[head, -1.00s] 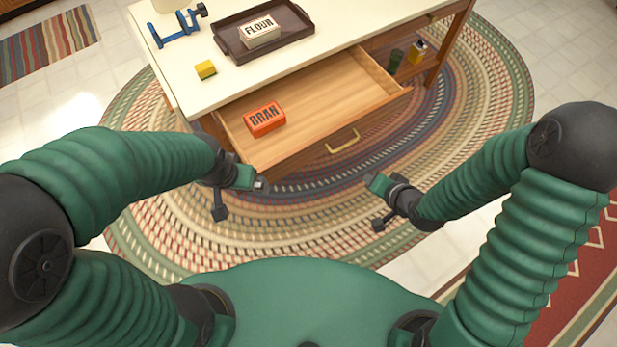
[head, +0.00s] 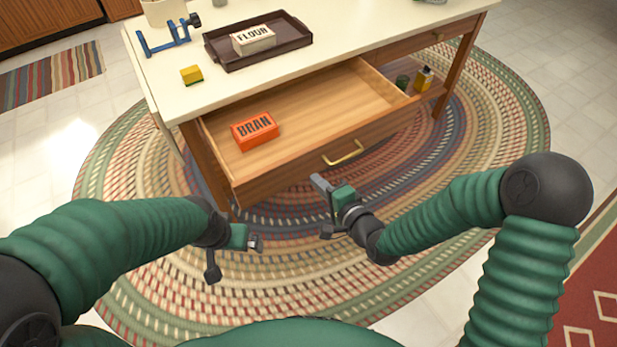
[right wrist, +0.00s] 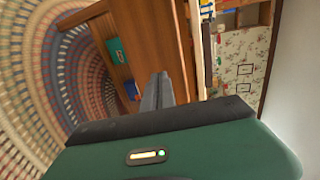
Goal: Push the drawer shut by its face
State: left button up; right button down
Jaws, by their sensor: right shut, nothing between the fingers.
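The wooden drawer (head: 330,100) stands pulled out of the white-topped table, with a brass handle (head: 343,153) on its face (head: 283,177). An orange BRAN box (head: 255,130) lies inside at the left. My right gripper (head: 318,182) is shut and empty, its tips close to the face, below and left of the handle; I cannot tell whether they touch it. In the right wrist view the shut fingers (right wrist: 157,90) point at brown wood. My left gripper (head: 256,243) hangs over the rug in front of the drawer's left corner; its jaw opening is unclear.
The tabletop (head: 340,60) holds a dark tray (head: 218,52) with a FLOUR box (head: 253,40), a yellow block (head: 191,75) and a blue clamp (head: 165,40). Bottles (head: 423,79) stand on the low shelf at right. A braided rug (head: 140,265) covers the floor.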

aim_at(300, 164)
jog(key=w+a+b, duration=0.1)
jog(key=w+a, duration=0.2)
jog(key=shift+w+a+f, duration=0.15)
jog(key=shift+w+a, duration=0.25)
pick_arm(q)
jog(key=shift+a+f, duration=0.35)
jog(key=shift+f, duration=0.45)
pick_arm(e)
jog(key=shift+d, duration=0.1)
pick_arm(q)
jog(key=shift+d, duration=0.15)
pick_arm(e)
jog(key=shift+d, duration=0.15)
jog(key=shift+w, duration=0.1)
